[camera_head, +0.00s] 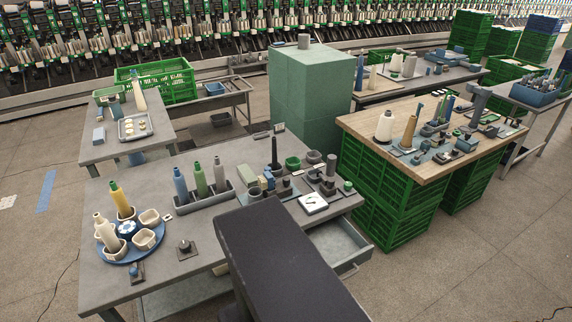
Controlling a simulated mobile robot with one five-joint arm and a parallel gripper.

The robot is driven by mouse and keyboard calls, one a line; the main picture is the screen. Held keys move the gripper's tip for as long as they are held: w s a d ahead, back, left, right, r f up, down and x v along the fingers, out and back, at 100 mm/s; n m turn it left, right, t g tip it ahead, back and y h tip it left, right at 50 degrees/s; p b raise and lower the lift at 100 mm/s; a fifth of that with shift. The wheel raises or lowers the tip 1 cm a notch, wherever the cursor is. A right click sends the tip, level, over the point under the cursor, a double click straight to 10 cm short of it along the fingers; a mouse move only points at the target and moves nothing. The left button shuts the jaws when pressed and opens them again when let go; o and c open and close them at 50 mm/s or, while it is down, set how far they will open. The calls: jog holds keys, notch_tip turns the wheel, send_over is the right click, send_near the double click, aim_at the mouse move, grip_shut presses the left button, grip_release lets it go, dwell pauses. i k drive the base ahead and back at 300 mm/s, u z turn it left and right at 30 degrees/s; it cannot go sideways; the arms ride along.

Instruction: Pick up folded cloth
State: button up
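I cannot pick out a folded cloth for certain in the head view. A small blue-grey block-like item (99,135) lies at the left end of the far-left table, too small to tell whether it is cloth. A white square item (314,203) with a dark mark lies near the right end of the near table. My gripper does not show in this view. A large dark slab, which may be part of my own body, fills the lower middle and hides part of the near table.
The near grey table (200,240) holds bottles, a blue round tray (128,252) with cups, and small parts. Its drawer (340,245) stands open at the right. A wooden-topped table (372,128) rests on green crates. A green cabinet (310,95) stands behind. Floor at lower right is clear.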

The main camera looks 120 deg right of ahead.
aim_at(249, 178)
jog(key=u, duration=0.05)
jog(key=k, duration=0.9)
jog(key=z, duration=1.95)
jog(key=k, duration=0.9)
jog(key=u, duration=0.2)
jog(key=i, duration=0.9)
jog(key=z, duration=0.05)
